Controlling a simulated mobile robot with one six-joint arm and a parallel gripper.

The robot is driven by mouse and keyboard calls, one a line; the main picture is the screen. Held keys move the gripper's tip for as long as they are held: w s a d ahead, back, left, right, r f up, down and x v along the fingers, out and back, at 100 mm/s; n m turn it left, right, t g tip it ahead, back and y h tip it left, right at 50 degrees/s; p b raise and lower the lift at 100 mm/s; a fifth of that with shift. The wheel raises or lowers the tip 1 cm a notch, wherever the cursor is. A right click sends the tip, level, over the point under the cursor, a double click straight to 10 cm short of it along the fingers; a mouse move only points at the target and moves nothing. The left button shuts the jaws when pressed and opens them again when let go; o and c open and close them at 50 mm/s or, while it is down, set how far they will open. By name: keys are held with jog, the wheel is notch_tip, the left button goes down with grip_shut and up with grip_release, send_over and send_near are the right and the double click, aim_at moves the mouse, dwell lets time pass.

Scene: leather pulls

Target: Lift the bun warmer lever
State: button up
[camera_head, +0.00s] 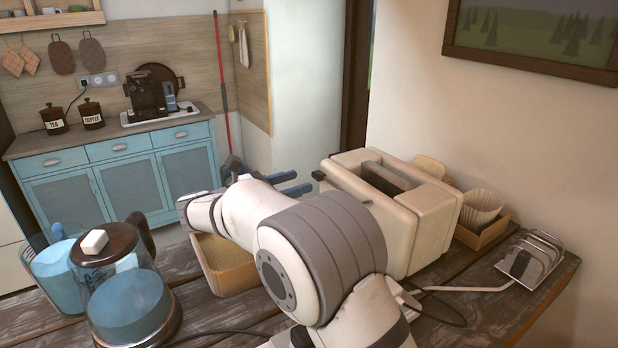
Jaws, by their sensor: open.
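A cream toaster (410,225) with a long dark slot on top stands on the wooden table, right of centre. A small dark tab (318,175) juts from its left end; it may be the bun warmer lever, but I cannot tell for sure. My gripper (304,181) shows as two blue fingers behind my arm, spread apart and pointing right toward that tab. The fingers look empty. I cannot tell whether they touch the tab. My arm hides the gripper's base and the toaster's lower left side.
A glass kettle (109,245), a blue cup (58,275) and a wooden tray (226,279) stand at the left. A metal rack (533,260) and a box of paper filters (483,212) are at the right. Cables cross the tabletop (470,275). A wall is behind the toaster.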

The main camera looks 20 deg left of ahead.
aim_at(314, 176)
jog(key=shift+x, duration=2.25)
grip_shut()
